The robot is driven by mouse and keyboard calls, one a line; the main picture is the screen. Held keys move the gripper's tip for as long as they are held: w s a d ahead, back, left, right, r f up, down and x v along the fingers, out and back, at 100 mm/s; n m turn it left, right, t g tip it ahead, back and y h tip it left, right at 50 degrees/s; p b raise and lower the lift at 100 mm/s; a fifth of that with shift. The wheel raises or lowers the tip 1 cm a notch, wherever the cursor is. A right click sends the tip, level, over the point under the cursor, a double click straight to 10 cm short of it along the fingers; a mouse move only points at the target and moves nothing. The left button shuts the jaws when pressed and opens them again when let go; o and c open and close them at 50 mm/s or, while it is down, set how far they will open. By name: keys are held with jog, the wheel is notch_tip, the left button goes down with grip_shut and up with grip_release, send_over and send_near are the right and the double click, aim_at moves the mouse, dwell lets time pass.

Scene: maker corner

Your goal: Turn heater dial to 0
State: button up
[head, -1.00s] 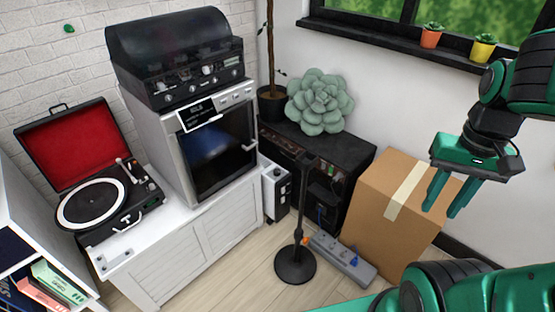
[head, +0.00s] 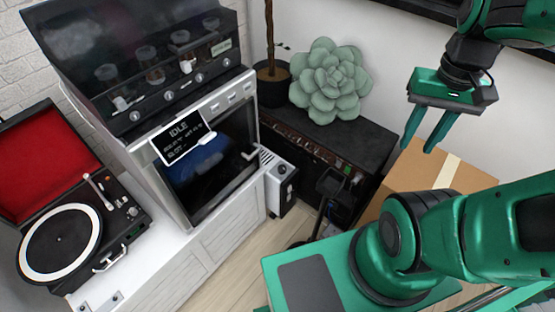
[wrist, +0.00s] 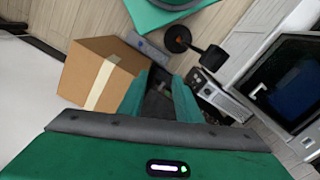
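The heater (head: 280,188) is a small white and black box on the floor, just right of the white cabinet. A round dark dial (head: 283,170) shows on its top; its setting is too small to read. The heater also appears in the wrist view (wrist: 217,97), right of the fingers. My gripper (head: 418,149) is green, open and empty. It hangs in the air to the right of the heater, well apart from it, in front of the white wall. Its two parted fingers also show in the wrist view (wrist: 160,80).
A black amplifier-like box (head: 345,143) with a succulent (head: 328,82) on it stands right of the heater. An oven (head: 210,160) on the white cabinet (head: 232,232) is to its left. A black stand (wrist: 178,38) and cardboard box (wrist: 90,75) are nearby.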

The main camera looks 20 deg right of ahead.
jog(key=shift+d, duration=0.2)
jog(key=o, duration=0.5)
jog(key=shift+s+r, duration=0.1)
jog(key=shift+s, duration=0.1)
jog(key=w+f+h, duration=0.1)
jog(key=w+f, duration=0.2)
jog(key=w, duration=1.3)
jog(key=m, duration=0.3)
send_over(282, 167)
notch_tip(282, 167, down, 39)
notch_tip(282, 167, down, 11)
jog(key=shift+a+r, duration=0.1)
jog(key=shift+a, duration=0.05)
